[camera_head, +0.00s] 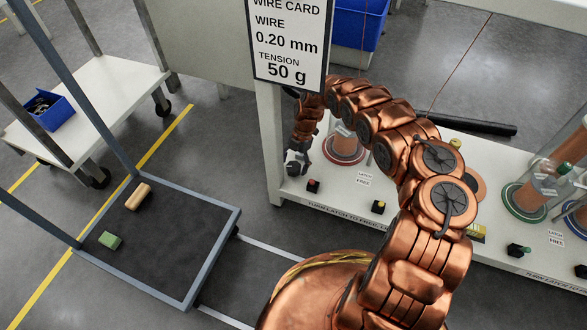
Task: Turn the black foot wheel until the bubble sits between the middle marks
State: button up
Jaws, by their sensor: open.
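My gripper (297,166) hangs at the end of my copper arm, over the left end of a white bench (328,200). Its dark fingers are small in the picture; it looks open and holds nothing that I can make out. It is left of a spool on a red-rimmed base (343,150), and I cannot tell whether they touch. I cannot make out a black foot wheel, a bubble or middle marks in this view. My arm covers the middle of the bench.
Small black latches with a red top (313,186), yellow top (378,207) and green top (518,250) line the bench front.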

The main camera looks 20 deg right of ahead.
jog(key=shift+s+a+f, duration=0.1)
jog(key=shift+s+f, duration=0.05)
jog(key=shift+f, duration=0.3)
jog(key=shift+r, duration=0.1)
jog(key=c, duration=1.2)
